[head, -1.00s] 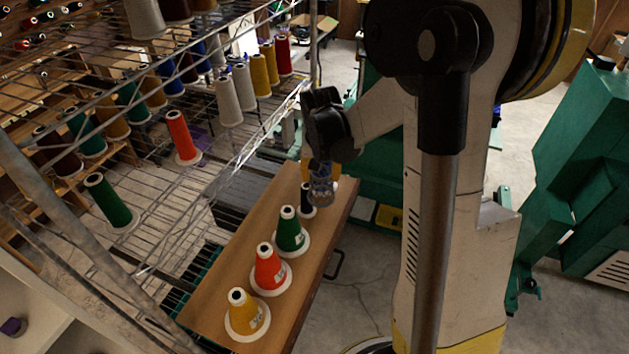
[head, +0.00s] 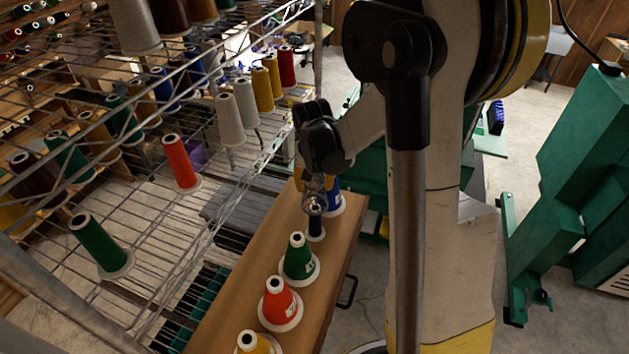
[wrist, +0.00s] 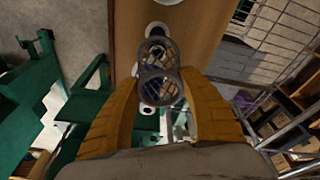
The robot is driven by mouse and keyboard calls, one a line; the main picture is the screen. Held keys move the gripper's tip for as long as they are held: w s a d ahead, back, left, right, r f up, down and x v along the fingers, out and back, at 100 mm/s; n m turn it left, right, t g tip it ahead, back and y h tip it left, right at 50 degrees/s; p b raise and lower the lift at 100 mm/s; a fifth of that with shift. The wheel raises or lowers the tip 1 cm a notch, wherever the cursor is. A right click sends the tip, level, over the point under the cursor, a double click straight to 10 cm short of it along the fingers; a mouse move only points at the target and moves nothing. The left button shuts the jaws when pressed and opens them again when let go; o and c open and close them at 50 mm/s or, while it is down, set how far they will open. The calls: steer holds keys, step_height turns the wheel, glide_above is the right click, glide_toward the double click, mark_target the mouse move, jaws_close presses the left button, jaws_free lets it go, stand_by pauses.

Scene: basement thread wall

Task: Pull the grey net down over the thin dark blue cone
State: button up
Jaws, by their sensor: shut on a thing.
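The thin dark blue cone (head: 316,231) stands upright on the wooden board, past the green cone. My gripper's yellow fingers are shut on the grey net (head: 314,203), a small open-mesh sleeve, directly above that cone in the head view. The net's lower end meets or overlaps the cone's top there; I cannot tell whether it is around it. In the wrist view, my gripper (wrist: 160,88) has a finger on each side of the net (wrist: 157,56). Dark blue shows through the mesh, but which cone it belongs to is unclear.
A wider blue cone (head: 336,203) stands just behind. The green cone (head: 298,258), red cone (head: 280,304) and yellow cone (head: 254,343) line the board (head: 230,304) nearer me. A wire rack (head: 160,240) with spools is close on the left.

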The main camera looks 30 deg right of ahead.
steer(key=shift+s+a+b+x, duration=0.15)
steer(key=shift+s+b+x, duration=0.05)
steer(key=shift+b+x, duration=0.8)
steer(key=shift+s+a+b+x, duration=0.1)
steer(key=shift+s+b+x, duration=0.1)
steer(key=shift+b+x, duration=0.75)
steer(key=shift+s+a+b+x, duration=0.2)
steer(key=shift+b+x, duration=0.55)
steer(key=shift+x, duration=0.4)
steer(key=shift+f+b, duration=0.3)
steer(key=shift+f, duration=0.05)
steer(key=shift+s+a+b+x, duration=0.1)
steer(key=shift+s+b+x, duration=0.05)
steer(key=shift+b+x, duration=0.7)
steer(key=shift+s+a+b+x, duration=0.1)
steer(key=shift+s+b+x, duration=0.1)
steer(key=shift+b+x, duration=0.65)
steer(key=shift+s+a+b+x, duration=0.1)
steer(key=shift+s+b+x, duration=0.05)
steer(key=shift+b+x, duration=0.65)
steer(key=shift+f, duration=0.25)
steer(key=o, duration=0.9)
